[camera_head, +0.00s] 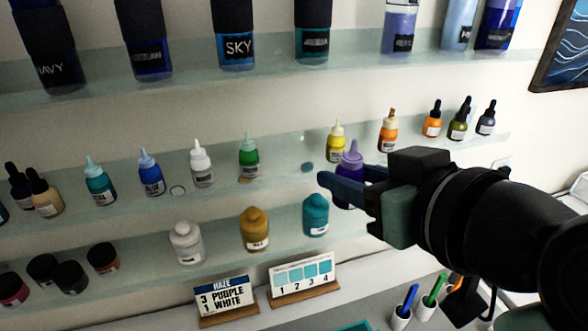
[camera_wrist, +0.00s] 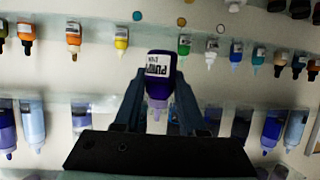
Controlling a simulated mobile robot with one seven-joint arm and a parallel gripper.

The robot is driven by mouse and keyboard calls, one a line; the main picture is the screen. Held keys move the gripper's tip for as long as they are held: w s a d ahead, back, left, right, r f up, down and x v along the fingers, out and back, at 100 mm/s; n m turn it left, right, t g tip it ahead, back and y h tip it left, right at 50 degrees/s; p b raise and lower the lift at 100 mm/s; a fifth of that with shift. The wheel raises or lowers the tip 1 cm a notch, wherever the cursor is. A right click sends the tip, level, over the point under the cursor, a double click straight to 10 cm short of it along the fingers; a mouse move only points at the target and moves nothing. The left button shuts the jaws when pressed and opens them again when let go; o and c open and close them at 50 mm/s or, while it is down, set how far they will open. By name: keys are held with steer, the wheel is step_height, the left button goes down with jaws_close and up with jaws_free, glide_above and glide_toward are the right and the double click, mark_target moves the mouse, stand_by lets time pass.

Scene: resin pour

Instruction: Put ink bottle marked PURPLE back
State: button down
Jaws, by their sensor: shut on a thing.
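The purple ink bottle (camera_head: 350,165) is between the fingers of my gripper (camera_head: 347,182), upright with its lilac nozzle up, in front of the middle glass shelf (camera_head: 275,172). In the wrist view, which is upside down, my gripper (camera_wrist: 160,85) is shut on the bottle (camera_wrist: 159,66), whose partly readable label begins "PUR". In the head view a finger hides part of the bottle's body. A gap on the shelf between the green bottle (camera_head: 249,157) and the yellow bottle (camera_head: 336,143) has a teal dot (camera_head: 307,168).
An orange bottle (camera_head: 388,131) stands right of the yellow one. White (camera_head: 201,166), blue (camera_head: 151,176) and teal (camera_head: 99,183) bottles stand left of the green. A lower shelf holds jars, including a teal one (camera_head: 316,218). Large bottles, including SKY (camera_head: 237,48), line the upper shelf.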

steer(key=shift+s+r, duration=0.15)
steer(key=shift+s, duration=0.4)
steer(key=shift+w+a+r, duration=0.1)
steer(key=shift+w, duration=0.05)
steer(key=p, duration=0.6)
glide_above(294, 167)
step_height(294, 167, down, 2)
steer(key=shift+f+p, duration=0.1)
steer(key=shift+p, duration=0.45)
steer(key=shift+f, duration=0.55)
step_height(294, 167, down, 4)
steer(key=p, duration=0.3)
steer(key=shift+r, duration=0.25)
steer(key=shift+f, duration=0.15)
steer(key=shift+f, duration=0.1)
